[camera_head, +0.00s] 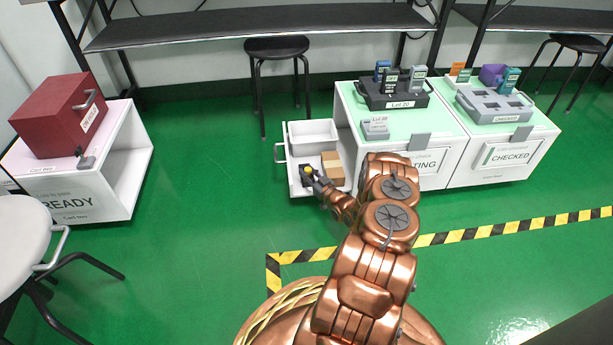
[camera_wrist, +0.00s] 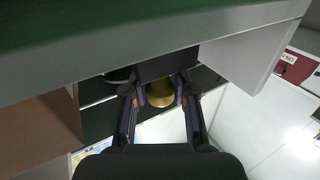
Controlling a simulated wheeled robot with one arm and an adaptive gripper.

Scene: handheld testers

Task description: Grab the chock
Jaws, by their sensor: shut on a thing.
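A dark block with a round yellow part, which appears to be the chock (camera_head: 305,170), is in the front of the open white drawer (camera_head: 285,160). My gripper (camera_head: 311,177) reaches down to it there. In the wrist view, my gripper's two fingers (camera_wrist: 159,95) close around the yellow part of the chock (camera_wrist: 160,94), with its dark body behind. Part of the chock is hidden by the fingers. I cannot tell whether it still rests on the drawer floor.
A brown block (camera_head: 333,165) stands just right of the chock, and a white bin (camera_head: 312,134) is behind. The drawer walls are close. White cabinets with green tops (camera_head: 470,125) hold the testers at right. A red box (camera_head: 58,118) sits on a white cart at left. Green floor between is clear.

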